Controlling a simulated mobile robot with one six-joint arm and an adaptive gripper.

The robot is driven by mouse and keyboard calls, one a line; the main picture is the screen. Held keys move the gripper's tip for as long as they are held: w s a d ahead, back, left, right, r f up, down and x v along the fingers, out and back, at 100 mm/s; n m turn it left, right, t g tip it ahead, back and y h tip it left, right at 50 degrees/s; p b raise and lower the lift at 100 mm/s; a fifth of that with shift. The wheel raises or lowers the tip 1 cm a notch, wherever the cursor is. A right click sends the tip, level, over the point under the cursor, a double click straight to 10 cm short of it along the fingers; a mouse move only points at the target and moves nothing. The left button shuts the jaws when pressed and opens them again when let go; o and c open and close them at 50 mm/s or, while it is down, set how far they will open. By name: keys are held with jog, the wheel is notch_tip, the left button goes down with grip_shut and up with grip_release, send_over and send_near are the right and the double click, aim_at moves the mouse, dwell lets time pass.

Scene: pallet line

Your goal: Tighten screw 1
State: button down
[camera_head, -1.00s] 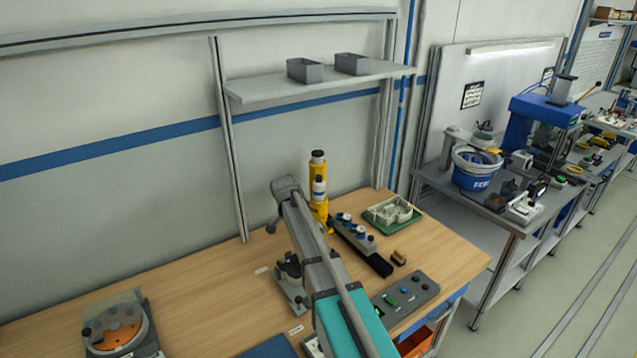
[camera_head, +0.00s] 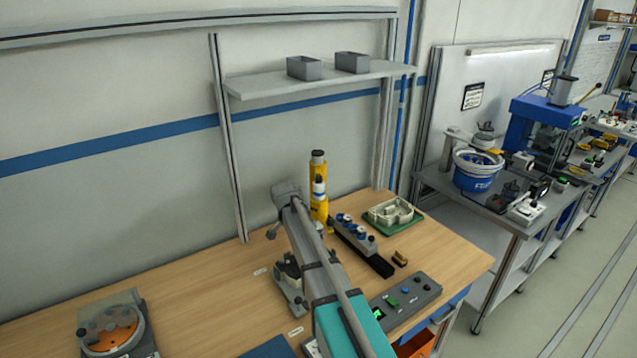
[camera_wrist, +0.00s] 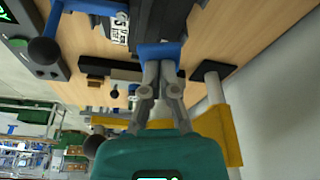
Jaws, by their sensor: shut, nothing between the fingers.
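My gripper (camera_wrist: 160,72) shows in the wrist view with its two grey fingers together and nothing seen between them. A blue piece (camera_wrist: 160,52) shows at the fingertips; I cannot tell whether they touch it. In the head view my arm hides the gripper. A yellow tool (camera_head: 318,192) stands upright on the bench beside my arm's end, and a yellow body (camera_wrist: 222,128) shows right of the fingers in the wrist view. A small clamp-like fixture (camera_head: 288,272) sits left of my arm. No screw can be made out for certain.
A dark rail with blue-topped parts (camera_head: 352,235), a green tray (camera_head: 380,222) with a pale housing, a brown block (camera_head: 400,258) and a control box (camera_head: 424,289) lie right of my arm. An orange disc fixture (camera_head: 112,330) is at left. The left bench middle (camera_head: 205,290) is clear.

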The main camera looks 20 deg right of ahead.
jog(key=shift+a+b+x, duration=0.15)
jog(key=shift+b+x, duration=0.5)
jog(key=shift+x, duration=0.05)
jog(key=shift+a+b+x, duration=0.1)
jog(key=shift+b+x, duration=0.5)
jog(key=shift+x, duration=0.05)
jog(key=shift+s+f+b, duration=0.35)
dwell(0.5)
jog(key=shift+w, duration=0.1)
dwell(0.6)
jog(key=shift+f, duration=0.25)
dwell(1.4)
jog(key=shift+f+b, duration=0.2)
jog(key=shift+b, duration=0.3)
dwell(2.1)
